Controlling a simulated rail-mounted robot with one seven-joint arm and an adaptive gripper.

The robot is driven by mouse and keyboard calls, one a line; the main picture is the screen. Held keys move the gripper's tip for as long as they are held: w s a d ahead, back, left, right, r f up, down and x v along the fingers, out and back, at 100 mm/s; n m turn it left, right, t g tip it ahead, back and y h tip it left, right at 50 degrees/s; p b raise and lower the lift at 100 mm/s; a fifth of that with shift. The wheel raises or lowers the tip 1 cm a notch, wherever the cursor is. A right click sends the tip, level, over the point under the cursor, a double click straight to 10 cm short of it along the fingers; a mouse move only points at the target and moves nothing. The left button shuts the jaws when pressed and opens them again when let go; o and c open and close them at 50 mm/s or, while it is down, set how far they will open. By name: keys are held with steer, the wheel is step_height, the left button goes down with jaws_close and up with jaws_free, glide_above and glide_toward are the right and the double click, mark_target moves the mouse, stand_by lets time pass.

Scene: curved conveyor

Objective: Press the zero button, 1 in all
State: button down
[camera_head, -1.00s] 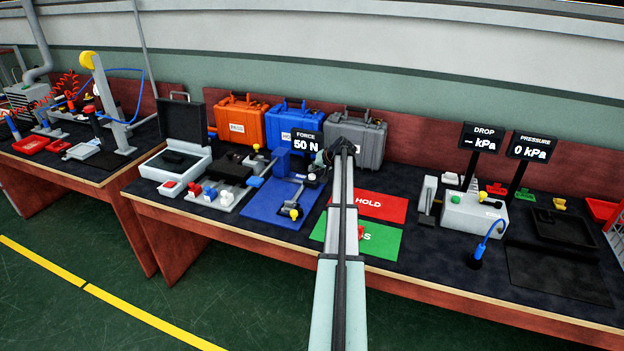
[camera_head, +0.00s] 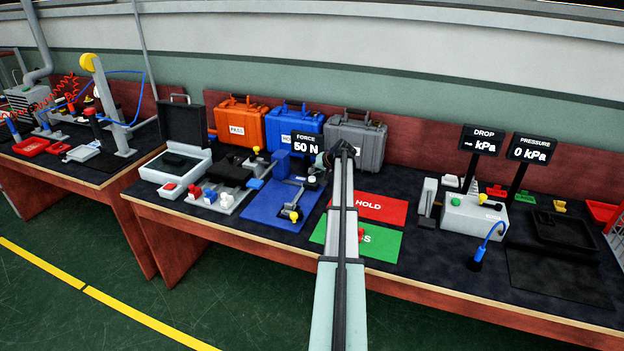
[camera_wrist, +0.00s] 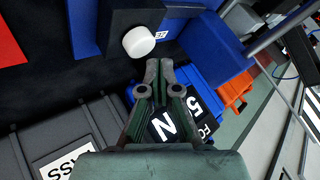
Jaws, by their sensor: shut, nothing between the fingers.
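In the head view a small white knob (camera_head: 312,180) shows on the blue press stand (camera_head: 268,207), beside my gripper. My gripper (camera_wrist: 160,66) is shut and empty, its fingertips close to the white button and just below it in the wrist view. They look apart from it, but the depth is hard to judge. In the head view my gripper (camera_head: 323,160) is small and partly hidden by my arm. The force display (camera_head: 305,146) reads 50 N.
Orange (camera_head: 240,124), blue (camera_head: 293,128) and grey (camera_head: 354,142) cases stand behind. A red HOLD mat (camera_head: 385,206) and a green mat (camera_head: 383,243) lie to the right. A grey tester (camera_head: 473,216) stands farther right. The force display is close to my fingers.

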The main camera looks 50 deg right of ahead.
mark_target(313, 178)
stand_by(0.4)
steer(key=shift+f+b, duration=0.45)
steer(key=shift+f+b, duration=0.35)
steer(key=shift+f, duration=0.2)
stand_by(0.8)
stand_by(0.4)
steer(key=shift+r, duration=0.95)
steer(key=shift+r, duration=0.1)
steer(key=shift+r+p, duration=0.95)
steer(key=shift+r, duration=1.5)
